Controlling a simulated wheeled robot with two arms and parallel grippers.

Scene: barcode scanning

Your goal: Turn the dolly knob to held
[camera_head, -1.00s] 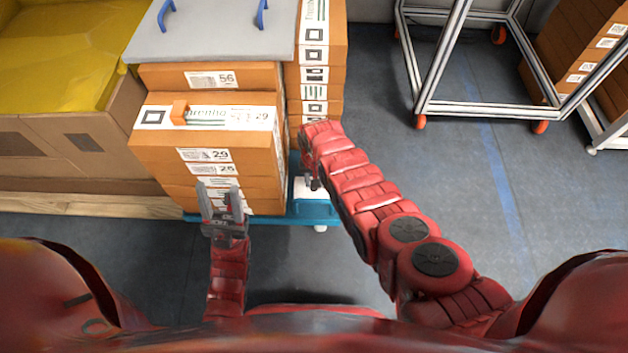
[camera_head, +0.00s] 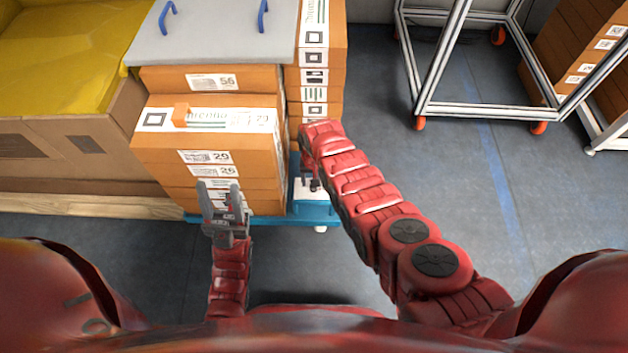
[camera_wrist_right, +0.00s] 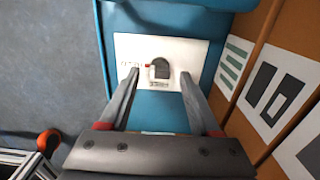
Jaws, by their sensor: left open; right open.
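The blue dolly (camera_head: 275,220) stands under stacked boxes, and its blue surface also shows in the right wrist view (camera_wrist_right: 170,105). A white panel (camera_wrist_right: 192,50) on it carries a small dark grey knob (camera_wrist_right: 160,65) with a lighter part at its front. Small red marks sit left of the knob, too small to read. My right gripper (camera_wrist_right: 160,77) is open, its fingertips on either side of the knob; contact cannot be told. In the head view my right arm partly hides the panel. My left gripper (camera_head: 219,190) is open and empty, in front of the lower boxes.
Orange-brown labelled boxes (camera_head: 160,150) rise above the dolly, with a grey lid with blue handles (camera_head: 215,45) on top. A pallet carton with yellow covering (camera_head: 60,60) stands left. A metal frame cart (camera_head: 475,108) stands right. The floor between is clear.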

